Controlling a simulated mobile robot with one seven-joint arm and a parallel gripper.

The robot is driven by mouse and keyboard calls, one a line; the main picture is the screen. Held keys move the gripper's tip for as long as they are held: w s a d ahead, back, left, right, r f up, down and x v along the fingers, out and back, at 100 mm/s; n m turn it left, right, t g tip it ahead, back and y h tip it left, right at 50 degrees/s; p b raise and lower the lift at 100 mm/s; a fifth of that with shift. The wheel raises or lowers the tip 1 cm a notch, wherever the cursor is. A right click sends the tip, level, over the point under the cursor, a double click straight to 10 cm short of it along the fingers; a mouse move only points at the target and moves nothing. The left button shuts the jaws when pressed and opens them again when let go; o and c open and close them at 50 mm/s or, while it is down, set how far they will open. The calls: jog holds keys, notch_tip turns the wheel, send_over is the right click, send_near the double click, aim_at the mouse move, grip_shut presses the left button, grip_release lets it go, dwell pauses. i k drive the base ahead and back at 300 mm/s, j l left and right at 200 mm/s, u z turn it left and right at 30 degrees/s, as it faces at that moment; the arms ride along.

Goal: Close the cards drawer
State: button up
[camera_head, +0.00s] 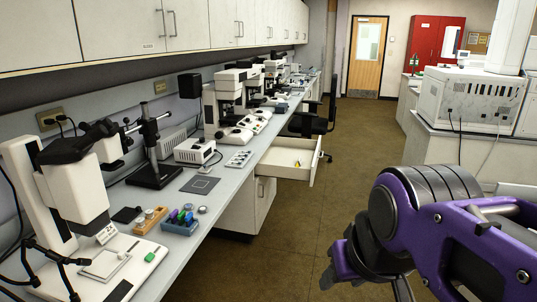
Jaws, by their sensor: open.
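A white drawer (307,174) stands pulled out from under the long grey bench, past the middle of the picture. Its front panel faces right, toward the aisle. A small yellowish item (297,164) lies inside; I cannot tell what it is. No label is readable on the drawer. My gripper (368,288) is at the lower right, dark, at the end of my purple arm. It is open and empty, well apart from the drawer, on the near side of it. Its fingertips are partly cut off by the bottom edge.
Microscopes and small instruments line the bench (227,182) on the left. A cabinet (249,205) stands below it, nearer than the drawer. A dark chair (316,122) is just beyond the drawer. A white instrument (470,97) sits on a right-hand counter. The brown floor between is clear.

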aim_at(280, 160)
jog(key=i+l+z, duration=0.1)
jog(key=i+l, duration=1.05)
jog(key=i, duration=0.2)
jog(key=l+z, duration=0.05)
